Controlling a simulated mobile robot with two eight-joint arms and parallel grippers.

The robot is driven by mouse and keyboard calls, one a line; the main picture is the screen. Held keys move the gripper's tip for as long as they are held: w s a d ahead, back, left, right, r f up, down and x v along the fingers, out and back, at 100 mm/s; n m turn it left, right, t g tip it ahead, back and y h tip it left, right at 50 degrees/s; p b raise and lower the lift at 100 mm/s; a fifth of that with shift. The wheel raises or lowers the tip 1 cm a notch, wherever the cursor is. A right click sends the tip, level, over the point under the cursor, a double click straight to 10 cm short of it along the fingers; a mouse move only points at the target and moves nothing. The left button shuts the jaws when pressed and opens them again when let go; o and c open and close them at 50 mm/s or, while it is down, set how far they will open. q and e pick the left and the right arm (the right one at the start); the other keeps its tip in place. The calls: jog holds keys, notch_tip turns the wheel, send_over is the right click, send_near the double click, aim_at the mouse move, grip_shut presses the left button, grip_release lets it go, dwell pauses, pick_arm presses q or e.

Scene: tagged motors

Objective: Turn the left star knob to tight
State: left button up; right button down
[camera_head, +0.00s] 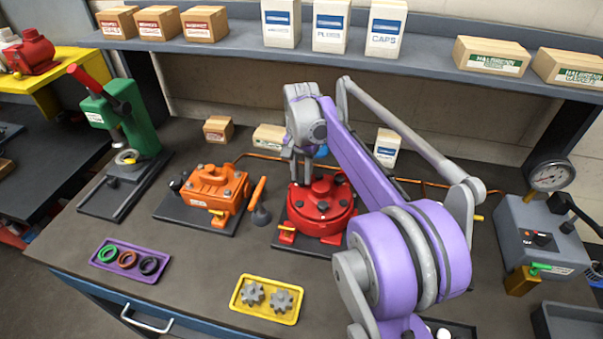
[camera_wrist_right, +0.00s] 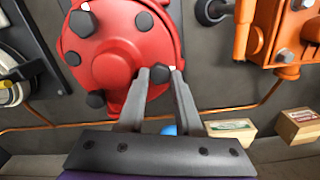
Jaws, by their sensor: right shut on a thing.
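A red round housing (camera_head: 322,212) with several dark star knobs stands on a dark base plate in the middle of the bench. In the right wrist view the red housing (camera_wrist_right: 118,45) fills the upper left. My right gripper (camera_head: 306,183) reaches down at its back left edge. In the right wrist view my right gripper (camera_wrist_right: 160,76) is shut on a dark star knob (camera_wrist_right: 160,73), mostly hidden between the fingertips. Other dark knobs (camera_wrist_right: 82,23) on the red cover are free. My left gripper is not in view.
An orange motor (camera_head: 215,190) stands to the left, with a dark-headed tool (camera_head: 260,205) beside it. A yellow tray (camera_head: 266,315) with gears and a purple tray (camera_head: 103,262) with rings lie in front. A grey gauge box (camera_head: 520,225) stands at right. A copper pipe runs behind.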

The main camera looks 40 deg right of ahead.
aim_at(301, 179)
jog(key=m, duration=0.7)
jog(key=shift+r, duration=0.1)
jog(key=m, duration=0.4)
jog(key=shift+m, duration=2.1)
jog(key=c, duration=0.8)
grip_release()
jog(key=shift+a, duration=0.1)
jog(key=shift+c, duration=0.2)
notch_tip(301, 179, up, 11)
jog(key=shift+p, duration=0.3)
